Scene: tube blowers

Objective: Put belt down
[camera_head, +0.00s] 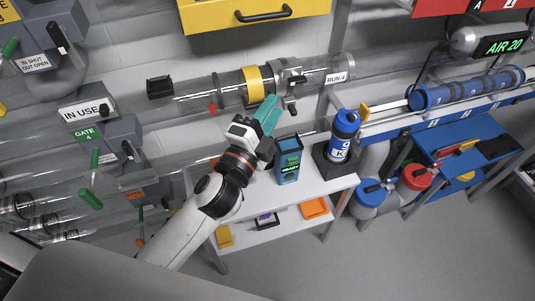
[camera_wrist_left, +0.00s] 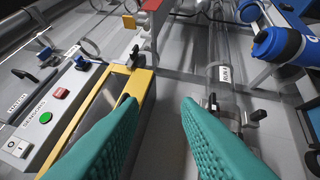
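I cannot make out a belt for certain in either view. My left gripper (camera_head: 270,103) has teal fingers and is raised just below the clear tube (camera_head: 212,88), near its yellow band (camera_head: 254,86). In the left wrist view the two teal fingers (camera_wrist_left: 160,102) stand well apart, and nothing shows between their tips. The tube with the RUN 4 label (camera_wrist_left: 224,73) runs to the right of the fingers there. My right gripper is in neither view.
A white table (camera_head: 331,186) below the gripper holds a dark teal device (camera_head: 289,160) and a blue bottle (camera_head: 345,128) in a black stand. Gate boxes with levers (camera_head: 97,128) crowd the left. A blue workbench (camera_head: 452,148) stands at right. Grey floor (camera_head: 420,255) is open in front.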

